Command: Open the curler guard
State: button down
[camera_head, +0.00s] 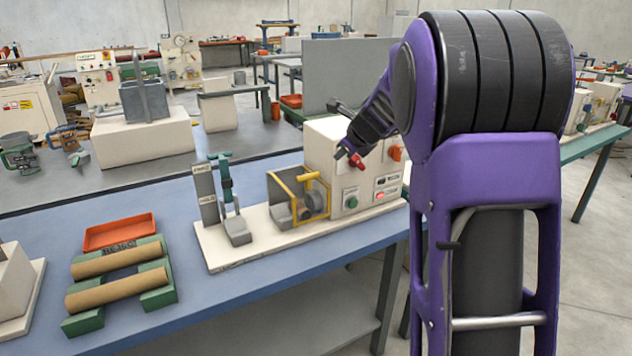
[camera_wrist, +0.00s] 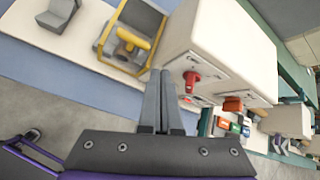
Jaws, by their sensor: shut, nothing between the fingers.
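The curler guard is a yellow frame (camera_head: 298,182) on the machine's white base, left of the white control box. It stands around the grey winding parts (camera_head: 312,204), and a clear panel seems to fill part of it. The guard also shows in the wrist view (camera_wrist: 125,48), upper left of my fingers. My gripper (camera_head: 343,152) is at the front of the control box, close to a red knob (camera_head: 357,161). In the wrist view my gripper (camera_wrist: 160,75) has its two grey fingers together and empty, left of the red knob (camera_wrist: 191,77). I cannot tell whether the fingers touch it.
The control box (camera_head: 326,140) carries a green button (camera_head: 350,197) and an orange part (camera_head: 396,152). A green clamp stand (camera_head: 225,180) is on the base's left. An orange tray (camera_head: 119,232) and cardboard tubes on green holders (camera_head: 118,291) lie on the blue table (camera_head: 215,295).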

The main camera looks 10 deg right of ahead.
notch_tip(320, 180, down, 4)
jog(key=m+y, duration=0.1)
jog(key=m, duration=0.3)
jog(key=b, duration=0.2)
send_near(314, 185)
jog(key=shift+m+g, duration=0.3)
jog(key=x, duration=0.4)
jog(key=shift+w+d+f, duration=0.1)
jog(key=shift+w, duration=0.3)
jog(key=shift+p, duration=0.4)
